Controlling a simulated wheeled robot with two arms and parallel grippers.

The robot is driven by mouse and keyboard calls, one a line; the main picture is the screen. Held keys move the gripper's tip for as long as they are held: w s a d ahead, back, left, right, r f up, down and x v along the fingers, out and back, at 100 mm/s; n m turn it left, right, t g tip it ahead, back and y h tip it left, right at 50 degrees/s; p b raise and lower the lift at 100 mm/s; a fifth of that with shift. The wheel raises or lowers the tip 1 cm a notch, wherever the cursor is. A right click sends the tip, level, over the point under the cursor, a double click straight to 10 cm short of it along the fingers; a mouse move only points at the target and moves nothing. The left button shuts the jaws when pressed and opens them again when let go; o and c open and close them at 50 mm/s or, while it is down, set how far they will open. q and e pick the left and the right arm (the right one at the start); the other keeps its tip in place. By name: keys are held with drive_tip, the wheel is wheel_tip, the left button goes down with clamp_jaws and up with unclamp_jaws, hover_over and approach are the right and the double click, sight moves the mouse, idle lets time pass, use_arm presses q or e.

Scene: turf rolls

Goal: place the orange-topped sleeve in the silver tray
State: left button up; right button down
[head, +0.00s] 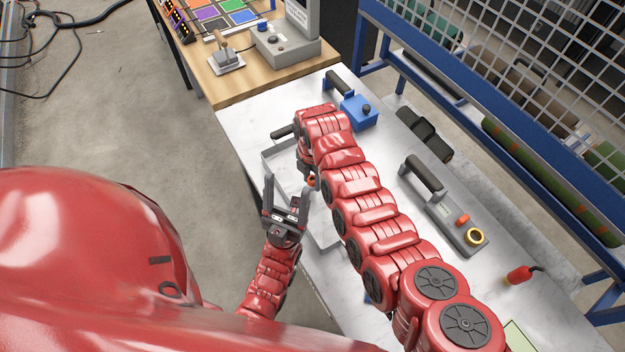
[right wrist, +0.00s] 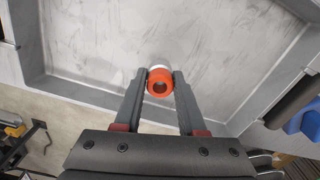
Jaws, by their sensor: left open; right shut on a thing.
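The orange-topped sleeve (right wrist: 160,82) is between the fingertips of my right gripper (right wrist: 160,84), which is shut on it. Its orange ring top with a dark hole faces the wrist camera, and a pale body shows behind it. The silver tray (right wrist: 95,35) spreads beneath it in the right wrist view; whether the sleeve touches the tray floor I cannot tell. In the head view the tray (head: 323,241) is partly hidden by my right arm, and only a bit of orange (head: 311,181) shows at the right gripper. My left gripper (head: 287,190) is open and empty, by the tray's left side.
A grey handled block with a brass ring (head: 476,236) and a red-handled tool (head: 519,275) lie to the right. A blue mesh fence (head: 475,120) borders the bench; a wooden table (head: 240,88) adjoins behind.

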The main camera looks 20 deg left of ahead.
drive_tip(key=shift+s+f, duration=0.1)
drive_tip(key=shift+f, duration=0.85)
drive_tip(key=shift+f, duration=0.2)
drive_tip(key=shift+c, duration=2.4)
unclamp_jaws()
drive_tip(key=shift+r, duration=0.1)
drive_tip(key=shift+r, duration=0.1)
drive_tip(key=shift+r, duration=0.1)
